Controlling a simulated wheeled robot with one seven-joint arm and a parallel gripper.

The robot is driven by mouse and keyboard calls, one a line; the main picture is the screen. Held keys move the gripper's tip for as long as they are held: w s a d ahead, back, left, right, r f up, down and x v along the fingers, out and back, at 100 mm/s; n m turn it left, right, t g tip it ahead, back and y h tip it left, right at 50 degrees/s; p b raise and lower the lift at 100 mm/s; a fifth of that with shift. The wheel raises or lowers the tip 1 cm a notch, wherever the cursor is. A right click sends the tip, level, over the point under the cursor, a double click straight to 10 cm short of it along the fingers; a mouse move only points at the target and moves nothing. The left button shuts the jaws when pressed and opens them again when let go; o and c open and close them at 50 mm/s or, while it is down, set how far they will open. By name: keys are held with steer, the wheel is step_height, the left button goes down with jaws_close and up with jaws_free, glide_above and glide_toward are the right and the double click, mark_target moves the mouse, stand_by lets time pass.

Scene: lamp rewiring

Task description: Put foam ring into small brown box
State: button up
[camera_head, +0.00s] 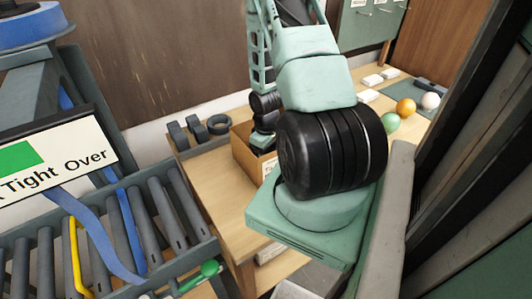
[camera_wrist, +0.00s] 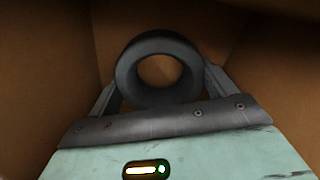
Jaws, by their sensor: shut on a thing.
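My gripper (camera_wrist: 161,75) is shut on a dark grey foam ring (camera_wrist: 160,96), with one finger on each side of it. In the wrist view, brown cardboard walls surround the ring, so the ring and fingers are within the small brown box (camera_wrist: 55,60). I cannot tell whether the ring touches the bottom. In the head view, the box (camera_head: 243,155) stands open on the wooden table, partly hidden behind my arm. My gripper's green body (camera_head: 262,141) reaches down into it, and the fingers and held ring are hidden there.
Several dark rings (camera_head: 218,125) stand in a tray at the table's back left. White blocks (camera_head: 372,80) and an orange ball (camera_head: 405,106), a green ball and a white ball lie at the right. A roller rack (camera_head: 165,225) with a sign (camera_head: 55,160) fills the left.

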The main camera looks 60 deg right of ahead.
steer(key=shift+f, duration=0.1)
steer(key=shift+f, duration=0.1)
steer(key=o, duration=0.9)
step_height(320, 180, up, 12)
steer(key=shift+r+b, duration=0.25)
steer(key=shift+b, duration=0.25)
